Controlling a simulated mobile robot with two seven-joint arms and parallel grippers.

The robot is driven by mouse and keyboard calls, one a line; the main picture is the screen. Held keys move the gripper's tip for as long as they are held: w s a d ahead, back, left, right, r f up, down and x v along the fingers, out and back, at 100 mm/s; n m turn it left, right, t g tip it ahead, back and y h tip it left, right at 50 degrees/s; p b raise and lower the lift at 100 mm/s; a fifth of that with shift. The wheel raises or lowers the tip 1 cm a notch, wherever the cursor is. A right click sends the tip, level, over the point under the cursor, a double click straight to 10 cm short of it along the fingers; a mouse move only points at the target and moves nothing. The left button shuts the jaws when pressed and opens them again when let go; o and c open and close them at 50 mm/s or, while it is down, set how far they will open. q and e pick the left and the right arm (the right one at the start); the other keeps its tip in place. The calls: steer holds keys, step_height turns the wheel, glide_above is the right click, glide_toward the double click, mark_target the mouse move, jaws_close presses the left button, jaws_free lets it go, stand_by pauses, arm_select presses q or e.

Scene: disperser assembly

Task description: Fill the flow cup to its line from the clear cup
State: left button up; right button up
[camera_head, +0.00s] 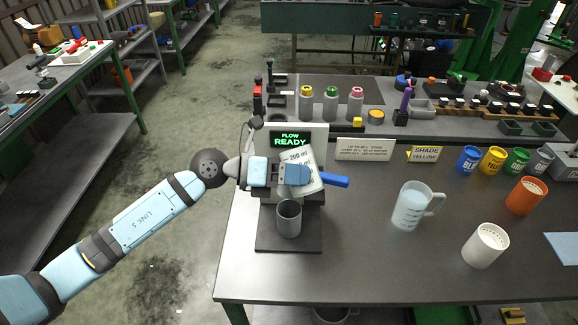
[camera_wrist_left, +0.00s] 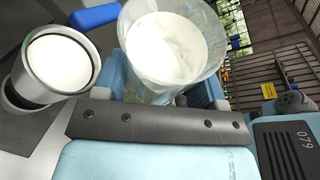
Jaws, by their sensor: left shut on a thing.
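My left gripper (camera_head: 297,175) is shut on the clear cup (camera_head: 303,158), which is marked "200 ml" and tilted in front of the flow stand. In the left wrist view the clear cup (camera_wrist_left: 175,50) holds white liquid. Beside it there, a metal-rimmed cup that looks like the flow cup (camera_wrist_left: 60,62) holds white liquid below its rim. No pouring stream shows, and I cannot read a fill line. In the head view the flow cup seems hidden behind the gripper and clear cup. My right gripper is not in view.
A grey cup (camera_head: 289,218) stands on the dark base plate (camera_head: 288,244). A blue handle (camera_head: 325,180) sticks out right of the gripper. The front middle of the bench is clear.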

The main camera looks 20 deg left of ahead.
arm_select(q)
step_height(320, 180, up, 2)
steer(key=shift+r+m+y, duration=0.1)
steer(key=shift+m+y, duration=0.2)
steer(key=shift+m, duration=0.3)
steer(key=shift+s+d+f, duration=0.1)
steer(key=shift+s+f, duration=0.05)
steer(key=shift+f, duration=0.15)
steer(key=shift+s+d+f+m+y, duration=0.25)
steer(key=shift+d+f+m+y, duration=0.05)
steer(key=shift+f+m, duration=0.2)
step_height(320, 180, down, 6)
steer(key=s+d+m+t+y+p, duration=0.2)
steer(key=m, duration=0.2)
steer(key=shift+s+d+y, duration=0.15)
steer(key=shift+s+y, duration=0.05)
steer(key=shift+y, duration=0.1)
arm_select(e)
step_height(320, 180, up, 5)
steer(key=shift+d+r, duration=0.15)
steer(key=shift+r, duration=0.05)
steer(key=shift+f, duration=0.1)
